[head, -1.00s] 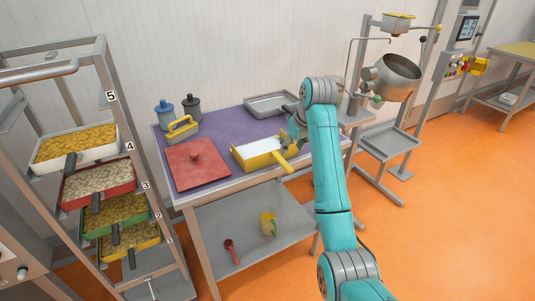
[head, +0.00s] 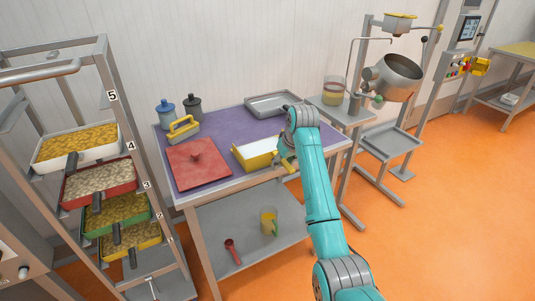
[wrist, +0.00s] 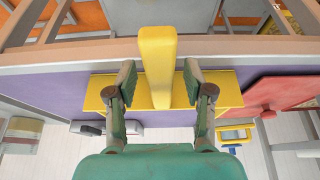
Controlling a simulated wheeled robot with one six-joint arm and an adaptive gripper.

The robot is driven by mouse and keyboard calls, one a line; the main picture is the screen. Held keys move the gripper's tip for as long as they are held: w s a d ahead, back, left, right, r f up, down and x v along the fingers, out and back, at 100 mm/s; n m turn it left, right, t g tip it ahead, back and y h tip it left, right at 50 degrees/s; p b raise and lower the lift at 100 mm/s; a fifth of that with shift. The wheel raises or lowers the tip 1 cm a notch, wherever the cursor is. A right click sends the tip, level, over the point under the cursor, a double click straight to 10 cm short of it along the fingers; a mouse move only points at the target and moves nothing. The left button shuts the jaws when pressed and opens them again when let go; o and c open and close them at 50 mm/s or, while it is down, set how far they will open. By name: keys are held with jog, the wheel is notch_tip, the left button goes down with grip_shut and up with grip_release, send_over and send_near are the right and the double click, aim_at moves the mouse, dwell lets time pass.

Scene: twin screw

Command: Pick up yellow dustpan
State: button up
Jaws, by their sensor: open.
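The yellow dustpan (head: 262,161) lies on the purple table top near its front edge. It has a pale inside, and its handle points toward the front edge. In the wrist view the yellow handle (wrist: 157,48) stands upright in the picture between my two fingers. My gripper (wrist: 159,82) is open, with one finger on each side of the handle and a visible gap to each. In the head view my gripper (head: 284,155) is at the handle end and hides part of it.
A red lid with a knob (head: 190,170) lies left of the dustpan. A red scoop (head: 232,252) and a jug (head: 268,221) are on the lower shelf. A tray rack stands at left.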

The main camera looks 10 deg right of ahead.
jog(key=shift+a+f, duration=0.1)
jog(key=shift+f, duration=0.05)
jog(key=shift+f, duration=0.25)
dwell(0.6)
grip_shut()
